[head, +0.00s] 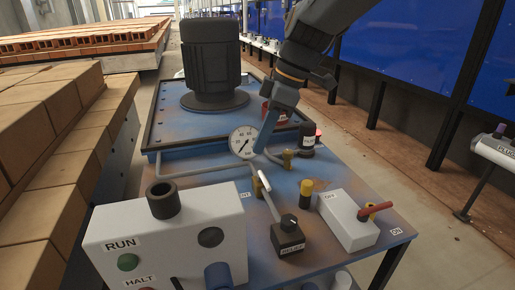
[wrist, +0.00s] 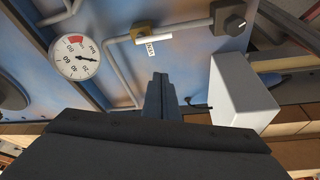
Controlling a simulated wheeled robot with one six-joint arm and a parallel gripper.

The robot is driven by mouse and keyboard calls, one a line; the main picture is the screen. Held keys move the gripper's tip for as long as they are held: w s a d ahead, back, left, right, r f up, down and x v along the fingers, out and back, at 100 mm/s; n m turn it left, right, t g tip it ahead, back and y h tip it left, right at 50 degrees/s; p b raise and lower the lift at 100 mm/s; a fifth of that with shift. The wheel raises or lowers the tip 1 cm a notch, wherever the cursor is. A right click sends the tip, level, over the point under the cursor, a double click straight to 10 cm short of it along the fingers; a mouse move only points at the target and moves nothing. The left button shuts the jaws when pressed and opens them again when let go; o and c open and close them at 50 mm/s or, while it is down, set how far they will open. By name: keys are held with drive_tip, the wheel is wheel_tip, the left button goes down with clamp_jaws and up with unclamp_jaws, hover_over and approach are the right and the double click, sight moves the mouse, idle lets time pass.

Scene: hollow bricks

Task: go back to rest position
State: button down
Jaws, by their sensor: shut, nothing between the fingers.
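My gripper (head: 261,150) hangs from the dark arm that comes in from the top of the head view. Its fingers are closed together and hold nothing. They point down above the blue bench (head: 225,188), just right of the round white gauge (head: 243,141) in the picture. In the wrist view the fingertips (wrist: 160,76) are together over the blue bench top, and the gauge (wrist: 77,57) lies to their left. I cannot tell how far the tips are above the pipe.
A valve with a white handle (head: 264,182), a RELIEF knob block (head: 287,237), a white OFF box (head: 347,222) with a red lever and a RUN/HALT box (head: 225,215) stand in front. A dark motor (head: 211,60) stands behind. Bricks (head: 55,105) are stacked left.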

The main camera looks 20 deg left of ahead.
idle(0.4)
drive_tip(key=s+d+f+m+h, duration=0.1)
drive_tip(key=s+d+f+m, duration=0.1)
drive_tip(key=s+d+m, duration=0.6)
drive_tip(key=s+d+f+m+t+h, duration=0.1)
drive_tip(key=d+f+m, duration=0.25)
drive_tip(key=d, duration=0.85)
drive_tip(key=s+d+f+m+h, duration=0.1)
drive_tip(key=s+d+f+m, duration=0.1)
drive_tip(key=s+d+m, duration=0.65)
drive_tip(key=w+d+r+m+p, duration=0.2)
drive_tip(key=d+r+p, duration=0.7)
drive_tip(key=p, duration=0.8)
drive_tip(key=shift+w+d+r+h, duration=0.3)
drive_tip(key=shift+d+h, duration=0.1)
drive_tip(key=shift+d, duration=1)
